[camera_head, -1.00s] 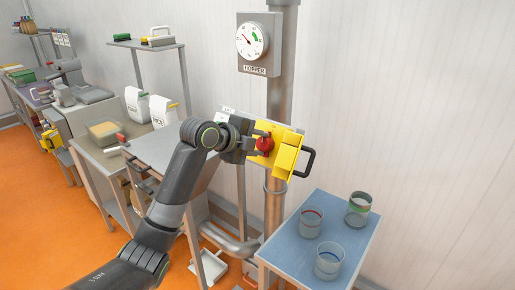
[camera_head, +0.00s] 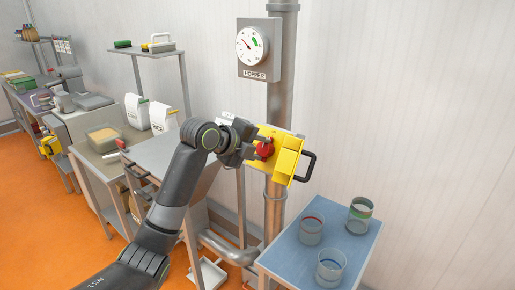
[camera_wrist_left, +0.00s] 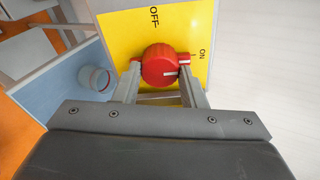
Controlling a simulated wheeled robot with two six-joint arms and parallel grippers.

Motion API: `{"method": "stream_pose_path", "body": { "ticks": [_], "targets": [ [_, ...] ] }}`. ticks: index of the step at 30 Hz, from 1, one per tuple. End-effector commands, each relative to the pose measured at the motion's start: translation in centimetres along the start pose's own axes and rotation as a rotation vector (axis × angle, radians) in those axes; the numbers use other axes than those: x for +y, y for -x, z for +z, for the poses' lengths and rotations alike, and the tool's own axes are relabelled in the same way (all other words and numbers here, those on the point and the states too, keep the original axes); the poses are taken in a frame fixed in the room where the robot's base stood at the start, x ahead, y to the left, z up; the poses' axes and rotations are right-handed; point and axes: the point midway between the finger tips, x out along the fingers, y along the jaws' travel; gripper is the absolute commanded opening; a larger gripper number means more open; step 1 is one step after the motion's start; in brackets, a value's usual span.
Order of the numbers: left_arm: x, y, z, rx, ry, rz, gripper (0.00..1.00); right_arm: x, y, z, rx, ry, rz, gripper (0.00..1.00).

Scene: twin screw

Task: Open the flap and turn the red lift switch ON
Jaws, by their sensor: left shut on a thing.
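The red switch (camera_head: 264,149) is a round knob on a yellow panel (camera_head: 265,134) fixed to the pipe. In the left wrist view the red knob (camera_wrist_left: 160,66) has a tab pointing right toward the "ON" label; "OFF" is printed above it. My left gripper (camera_head: 256,148) is shut on the knob, with one finger on each side in the left wrist view (camera_wrist_left: 161,82). The yellow flap (camera_head: 287,161) with its black handle (camera_head: 309,166) stands swung open to the right of the knob. My right gripper is not in view.
A grey gauge box (camera_head: 259,50) marked "HOPPER" hangs above the panel on the vertical pipe (camera_head: 275,215). A blue-topped table (camera_head: 290,251) with clear containers stands below right. Benches and shelves stand left. The wall at right is bare.

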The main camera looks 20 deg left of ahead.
Motion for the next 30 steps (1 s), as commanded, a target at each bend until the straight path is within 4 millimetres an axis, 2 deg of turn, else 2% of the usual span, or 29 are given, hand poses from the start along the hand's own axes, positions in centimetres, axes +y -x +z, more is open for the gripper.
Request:
{"method": "stream_pose_path", "body": {
  "ticks": [1, 6, 17, 23, 30],
  "targets": [
    [0.1, 0.0, 0.0, 0.001, -0.001, 0.002, 0.39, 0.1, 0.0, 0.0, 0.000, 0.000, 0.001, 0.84],
    [0.1, 0.0, 0.0, 0.000, 0.000, 0.002, 0.59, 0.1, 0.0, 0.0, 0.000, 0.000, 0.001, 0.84],
    [0.1, 0.5, 0.1, -0.001, -0.001, -0.001, 0.59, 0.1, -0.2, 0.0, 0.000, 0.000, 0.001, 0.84],
    [0.2, 3.5, 0.1, -0.006, -0.005, -0.001, 0.59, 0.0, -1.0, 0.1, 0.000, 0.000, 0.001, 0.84],
    [0.2, 8.6, 0.1, -0.006, -0.006, 0.001, 0.59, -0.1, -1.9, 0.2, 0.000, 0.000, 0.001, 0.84]
  ]
}}
